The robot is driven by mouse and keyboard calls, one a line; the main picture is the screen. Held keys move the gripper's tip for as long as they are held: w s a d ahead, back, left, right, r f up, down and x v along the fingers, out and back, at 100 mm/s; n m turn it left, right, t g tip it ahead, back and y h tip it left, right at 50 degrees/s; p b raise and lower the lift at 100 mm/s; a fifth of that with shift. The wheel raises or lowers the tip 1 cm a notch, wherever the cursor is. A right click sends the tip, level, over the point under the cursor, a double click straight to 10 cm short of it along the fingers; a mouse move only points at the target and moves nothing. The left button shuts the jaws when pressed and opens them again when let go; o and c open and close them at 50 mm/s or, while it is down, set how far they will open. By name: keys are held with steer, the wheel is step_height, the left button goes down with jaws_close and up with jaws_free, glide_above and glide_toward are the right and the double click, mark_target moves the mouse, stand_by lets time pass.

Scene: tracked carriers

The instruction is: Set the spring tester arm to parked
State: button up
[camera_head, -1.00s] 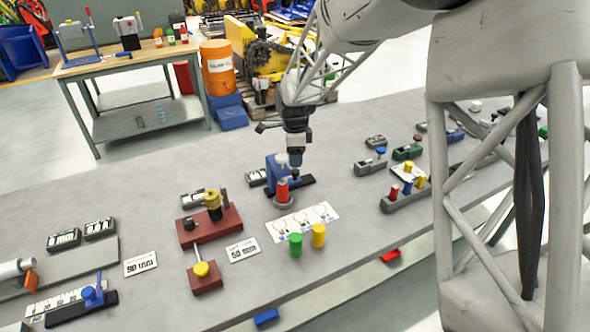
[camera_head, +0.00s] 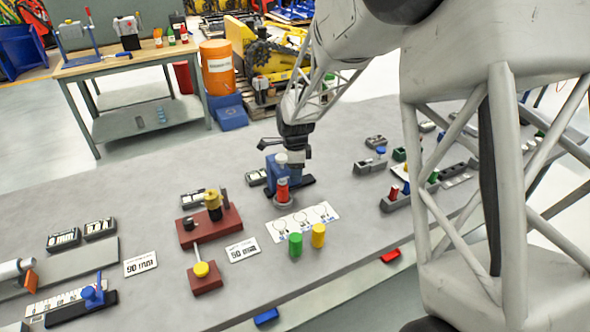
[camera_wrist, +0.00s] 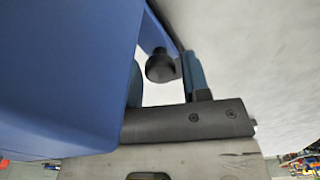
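The spring tester appears to be the blue upright device (camera_head: 271,171) at the middle of the bench in the head view, beside a red cylinder (camera_head: 282,192) on a round grey base. My gripper (camera_head: 298,168) is down at its right side. In the wrist view a large blue body (camera_wrist: 60,70) fills the left. A blue arm ending in a black knob (camera_wrist: 160,67) reaches between my gripper's fingers (camera_wrist: 163,75). The fingers stand apart with light gaps beside the knob; I see no clear contact. The left finger is partly hidden by the blue body.
A red fixture (camera_head: 215,228) with a yellow knob stands to the left. Green (camera_head: 295,244) and yellow (camera_head: 318,235) cylinders stand in front, by a white printed card (camera_head: 300,221). A grey peg block (camera_head: 396,203) is on the right.

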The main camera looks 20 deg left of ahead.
jaws_close()
steer(key=w+d, duration=0.7)
steer(key=shift+w+d, duration=0.2)
steer(key=shift+o, duration=1.6)
jaws_free()
steer(key=shift+r, duration=0.1)
step_height(320, 180, up, 8)
steer(key=shift+f, duration=0.2)
